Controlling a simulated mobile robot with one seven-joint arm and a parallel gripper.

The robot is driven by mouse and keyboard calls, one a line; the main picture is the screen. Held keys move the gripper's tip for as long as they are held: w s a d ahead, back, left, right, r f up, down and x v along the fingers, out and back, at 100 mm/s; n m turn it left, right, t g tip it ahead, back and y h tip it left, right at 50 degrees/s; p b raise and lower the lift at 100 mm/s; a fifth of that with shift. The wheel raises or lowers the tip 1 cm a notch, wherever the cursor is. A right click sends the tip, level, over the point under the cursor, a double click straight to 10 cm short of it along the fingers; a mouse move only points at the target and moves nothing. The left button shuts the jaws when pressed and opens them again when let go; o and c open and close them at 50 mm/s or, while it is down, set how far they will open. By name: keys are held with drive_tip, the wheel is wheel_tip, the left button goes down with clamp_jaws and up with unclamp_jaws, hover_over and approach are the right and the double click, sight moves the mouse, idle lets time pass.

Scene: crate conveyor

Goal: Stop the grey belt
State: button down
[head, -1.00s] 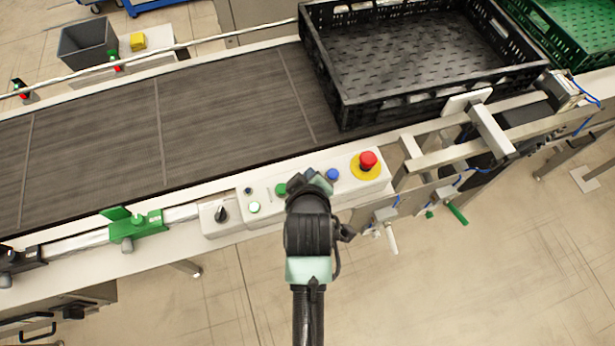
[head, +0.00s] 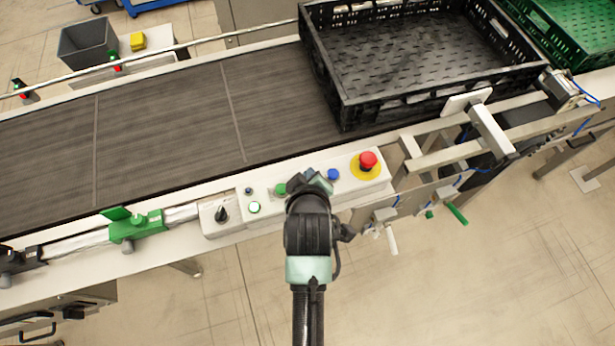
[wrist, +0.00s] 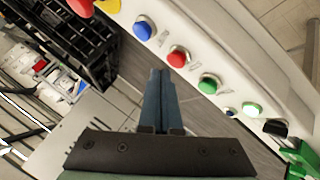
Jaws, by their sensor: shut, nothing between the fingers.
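The grey belt (head: 165,120) runs across the head view, with thin cross seams. On its near side is a pale control panel (head: 285,208). In the wrist view the panel carries a red button (wrist: 178,57) between a blue button (wrist: 143,27) and a green button (wrist: 209,83). A red mushroom button on a yellow disc (head: 368,161) sits at the panel's right end. My gripper (head: 316,178) is shut and empty over the panel, hiding the red button in the head view. In the wrist view its fingertips (wrist: 158,73) appear just beside the red button; contact cannot be told.
A black crate (head: 345,112) stands at the belt's right end, with a green crate (head: 572,62) beyond. A black selector knob (head: 221,214) and a green clamp (head: 136,228) lie left along the near edge. Metal bars (head: 455,152) stand right of the panel.

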drive_tip(key=shift+f, duration=0.1)
drive_tip(key=shift+f, duration=0.35)
drive_tip(key=shift+f+b, duration=0.45)
drive_tip(key=shift+f, duration=0.1)
idle(0.8)
drive_tip(key=shift+r, duration=0.1)
drive_tip(key=shift+r+p, duration=0.8)
drive_tip(key=shift+p, duration=0.15)
wheel_tip(320, 180, up, 5)
drive_tip(key=p, duration=0.5)
drive_tip(key=shift+r, duration=0.15)
